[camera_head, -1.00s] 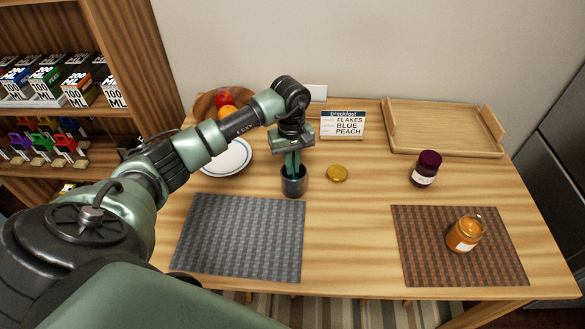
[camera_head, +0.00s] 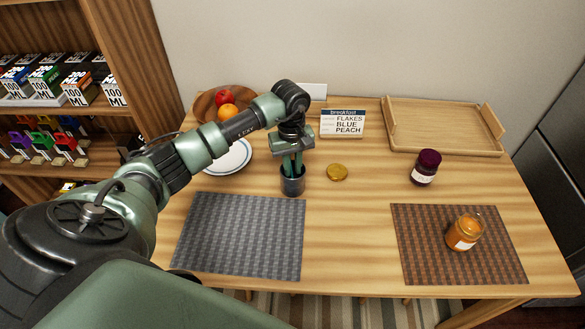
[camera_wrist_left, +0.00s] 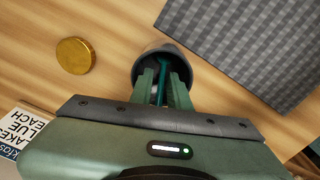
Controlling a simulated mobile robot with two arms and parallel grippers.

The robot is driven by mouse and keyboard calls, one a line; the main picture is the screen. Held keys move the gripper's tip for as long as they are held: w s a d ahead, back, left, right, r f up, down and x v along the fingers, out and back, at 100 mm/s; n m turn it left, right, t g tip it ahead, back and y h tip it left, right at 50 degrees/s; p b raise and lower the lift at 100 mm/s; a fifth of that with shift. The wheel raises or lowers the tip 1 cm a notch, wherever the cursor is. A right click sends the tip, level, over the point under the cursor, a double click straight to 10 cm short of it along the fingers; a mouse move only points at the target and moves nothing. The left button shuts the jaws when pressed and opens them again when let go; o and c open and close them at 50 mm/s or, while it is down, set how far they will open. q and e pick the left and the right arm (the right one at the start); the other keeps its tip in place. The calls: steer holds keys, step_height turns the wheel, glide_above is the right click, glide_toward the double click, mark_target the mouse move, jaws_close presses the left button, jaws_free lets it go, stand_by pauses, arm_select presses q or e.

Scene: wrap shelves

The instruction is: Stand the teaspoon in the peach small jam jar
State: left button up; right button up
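The peach small jam jar (camera_head: 462,235) stands upright on the brown placemat at the right, and its contents look orange. My left gripper (camera_head: 292,166) points down into a dark cup (camera_head: 292,184) at the middle left of the table. In the left wrist view, its two fingers (camera_wrist_left: 163,85) reach over the mouth of the cup (camera_wrist_left: 203,72). A thin teal handle (camera_wrist_left: 174,68), seemingly the teaspoon's, stands in the cup between the fingers, with a gap beside it. The rest of the spoon is hidden in the cup. My right gripper is out of view.
A gold lid (camera_head: 337,172) lies right of the cup. A purple jar (camera_head: 425,168) stands near the wooden tray (camera_head: 440,144). A menu card (camera_head: 342,124), plate (camera_head: 232,158) and fruit bowl (camera_head: 205,105) are at the back. A grey placemat (camera_head: 240,236) lies in front; the table's middle is clear.

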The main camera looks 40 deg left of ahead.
mark_target(292, 172)
arm_select(q)
step_height(292, 172, up, 11)
steer(key=b, duration=0.2)
steer(key=shift+s+a, duration=0.1)
steer(key=shift+s, duration=0.1)
stand_by(0.4)
